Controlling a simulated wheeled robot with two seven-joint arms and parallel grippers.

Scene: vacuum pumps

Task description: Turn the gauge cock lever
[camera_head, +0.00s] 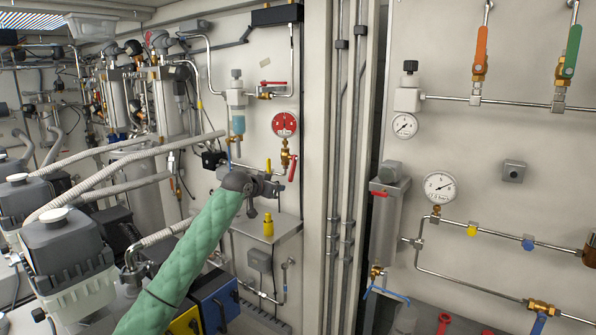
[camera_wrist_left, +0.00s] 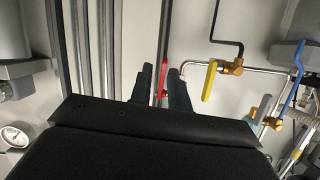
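The red-faced gauge (camera_head: 285,124) hangs on the wall panel. Below it is a brass cock (camera_head: 286,156) with a red lever (camera_head: 292,168) pointing down. My left gripper (camera_head: 275,189), on the green-sleeved arm, is just below and left of this lever in the head view. In the left wrist view, the dark fingers (camera_wrist_left: 160,82) stand apart, with the red lever (camera_wrist_left: 163,78) showing between them, nearer the right finger. I cannot tell whether a finger touches it. The gauge is not visible in the wrist view. My right gripper is not in view.
A yellow lever (camera_head: 268,166) is close to the left gripper; in the wrist view a yellow lever (camera_wrist_left: 209,80) hangs right of the fingers. A shelf (camera_head: 282,226) with a yellow fitting (camera_head: 268,224) lies below. Vertical pipes (camera_head: 340,180) run to the right. Pumps (camera_head: 65,255) crowd the left.

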